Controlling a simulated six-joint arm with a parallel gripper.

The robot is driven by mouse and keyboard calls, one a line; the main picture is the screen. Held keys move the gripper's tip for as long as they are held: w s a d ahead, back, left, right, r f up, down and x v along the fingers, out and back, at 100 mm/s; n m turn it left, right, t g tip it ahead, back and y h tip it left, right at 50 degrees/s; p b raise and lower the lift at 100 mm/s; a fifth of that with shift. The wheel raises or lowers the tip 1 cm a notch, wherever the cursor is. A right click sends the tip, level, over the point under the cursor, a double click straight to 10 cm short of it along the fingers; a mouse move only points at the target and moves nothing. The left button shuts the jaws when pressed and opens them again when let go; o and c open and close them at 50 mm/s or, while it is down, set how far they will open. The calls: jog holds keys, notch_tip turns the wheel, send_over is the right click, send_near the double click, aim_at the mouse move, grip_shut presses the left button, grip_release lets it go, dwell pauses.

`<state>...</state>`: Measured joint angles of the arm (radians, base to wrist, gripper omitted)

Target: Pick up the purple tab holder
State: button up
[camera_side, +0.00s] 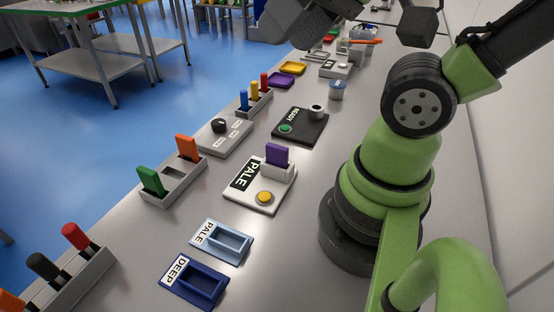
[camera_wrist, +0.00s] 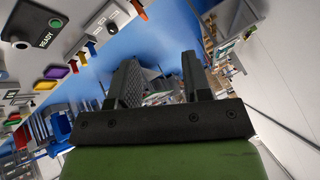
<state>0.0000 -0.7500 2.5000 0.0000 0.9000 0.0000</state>
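The purple tab holder (camera_side: 277,155) stands upright in a light grey socket on the white panel marked PALE (camera_side: 252,197), beside a yellow button. I cannot make it out for sure in the wrist view. My gripper (camera_wrist: 159,60) is open, with its two dark fingers apart and nothing visible between them. It is far from the purple tab holder, up near the top edge of the side view, where its fingers are not clearly seen.
A rack with a green tab (camera_side: 151,181) and an orange tab (camera_side: 187,146) stands left of the panel. Blue frames marked PALE (camera_side: 226,258) and DEEP (camera_side: 177,294) lie in front. A black READY panel (camera_side: 287,135) is behind. Bare table surrounds the panel.

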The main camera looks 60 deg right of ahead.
jog(key=n+g+h, duration=0.2)
jog(key=n+g, duration=0.2)
jog(key=g, duration=0.3)
send_over(277, 146)
jog(key=f, duration=1.5)
jog(key=shift+w+d+f, duration=0.25)
notch_tip(277, 146, down, 5)
jog(key=shift+s, duration=0.1)
jog(key=f, duration=0.3)
jog(key=shift+s+a+f, duration=0.2)
jog(key=shift+a+f, duration=0.05)
jog(key=shift+f, duration=0.85)
grip_shut()
